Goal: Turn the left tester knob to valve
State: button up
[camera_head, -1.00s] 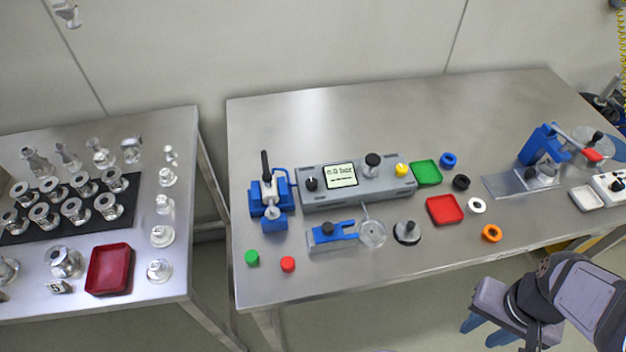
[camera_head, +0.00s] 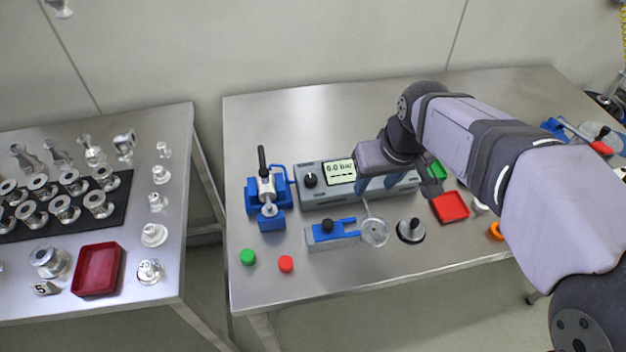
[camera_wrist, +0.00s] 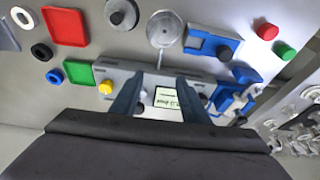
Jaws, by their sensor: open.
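The tester (camera_head: 325,197) is a long grey box on the right-hand table, with a screen (camera_head: 340,170) reading 0.0 bar. Its left knob (camera_head: 310,180) is black and stands left of the screen in the head view. I cannot make out this knob in the wrist view, where the screen (camera_wrist: 168,103) shows beside a finger. My gripper (camera_head: 378,188) is open and empty over the tester's right half, to the right of the screen and apart from the left knob. The gripper hides the tester's right knob in the head view. In the wrist view, my fingers (camera_wrist: 158,82) point at the tester.
A blue clamp fixture (camera_head: 268,200) stands just left of the tester. In front are a blue-topped block (camera_head: 332,232), a clear disc (camera_head: 375,232) and a black-knobbed disc (camera_head: 411,230). A red tray (camera_head: 451,207) lies to the right. The yellow button (camera_wrist: 106,87) shows in the wrist view.

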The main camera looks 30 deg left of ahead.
aim_at(311, 179)
jog(key=s+a+r+n+y, duration=0.1)
jog(key=s+a, duration=0.1)
jog(key=a, duration=0.4)
jog(key=s+a+r+n, duration=0.2)
jog(key=a, duration=0.3)
jog(key=shift+p+x, duration=0.3)
jog(key=shift+x, duration=3.5)
jog(key=shift+w, duration=0.1)
grip_shut()
